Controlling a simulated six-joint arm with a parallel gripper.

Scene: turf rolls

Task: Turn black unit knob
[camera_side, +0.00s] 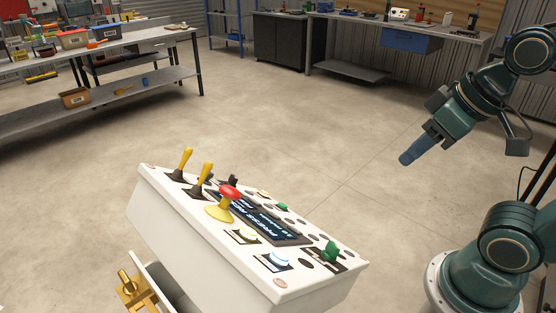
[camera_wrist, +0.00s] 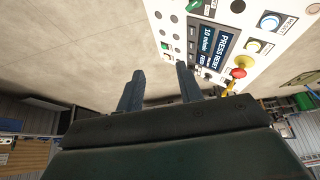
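A white control panel (camera_side: 284,283) stands in the lower middle of the side view. A small black knob (camera_side: 231,181) sits near its far left edge, beyond the display, and is partly hidden by the parts around it. A green knob (camera_side: 331,250) is at the panel's right end. My gripper (camera_side: 409,158) is up in the air to the right of the panel, well apart from it. In the wrist view its two blue fingers (camera_wrist: 160,75) are spread with nothing between them. The panel (camera_wrist: 265,60) shows there at upper right; I cannot clearly tell the black knob there.
The panel also carries a red mushroom button (camera_side: 230,192), two yellow levers (camera_side: 185,161), lit buttons and a display (camera_side: 262,222). A brass part (camera_side: 131,288) sticks out below left. Workbenches (camera_side: 110,45) stand far back. The floor between is clear.

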